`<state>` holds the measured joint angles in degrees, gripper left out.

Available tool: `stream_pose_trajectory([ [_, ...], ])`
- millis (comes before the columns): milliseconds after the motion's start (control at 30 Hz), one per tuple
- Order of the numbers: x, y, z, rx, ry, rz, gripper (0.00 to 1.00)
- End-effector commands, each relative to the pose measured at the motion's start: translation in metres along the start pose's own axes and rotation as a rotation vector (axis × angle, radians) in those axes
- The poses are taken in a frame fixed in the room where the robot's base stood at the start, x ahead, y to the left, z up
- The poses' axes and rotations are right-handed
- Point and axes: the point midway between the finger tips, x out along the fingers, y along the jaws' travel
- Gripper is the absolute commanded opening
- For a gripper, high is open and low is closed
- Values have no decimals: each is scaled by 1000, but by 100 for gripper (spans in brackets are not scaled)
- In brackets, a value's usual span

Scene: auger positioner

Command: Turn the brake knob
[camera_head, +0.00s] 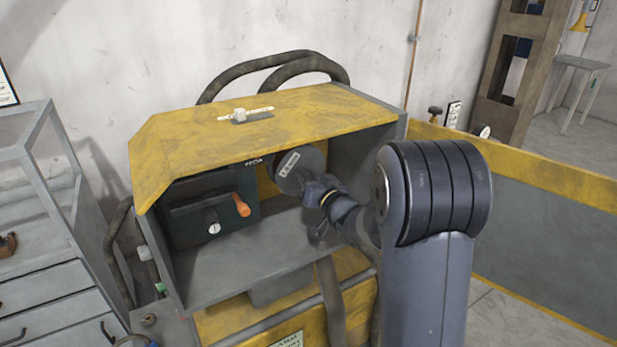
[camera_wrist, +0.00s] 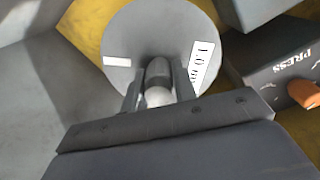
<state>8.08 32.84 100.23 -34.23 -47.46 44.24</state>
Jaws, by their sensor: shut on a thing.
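A round grey disc (camera_head: 300,168) with white labels stands at the back of the yellow-topped cabinet; it fills the upper middle of the wrist view (camera_wrist: 125,40). A short grey cylindrical knob (camera_wrist: 158,72) with a pale rounded end sticks out from the disc. My gripper (camera_wrist: 158,88) is shut on this knob, one finger on each side; in the head view my gripper (camera_head: 312,190) reaches into the cabinet and hides the knob. I cannot read any label naming the brake knob.
Left of the disc is a dark green box (camera_head: 185,232) with an orange handle (camera_head: 241,206) and a small gauge (camera_head: 213,222); "PRESS" shows beside the handle in the wrist view. The cabinet's yellow top (camera_head: 175,130) overhangs the opening. Its floor (camera_head: 255,250) is clear.

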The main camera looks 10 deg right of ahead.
Motion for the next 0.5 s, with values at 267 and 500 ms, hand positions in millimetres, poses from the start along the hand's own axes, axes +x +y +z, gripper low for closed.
stream_pose_trajectory([
  [267, 0, 0, -1, 152, -5, 0, 4],
  [500, 0, 1, -1, 211, -6, 0, 4],
])
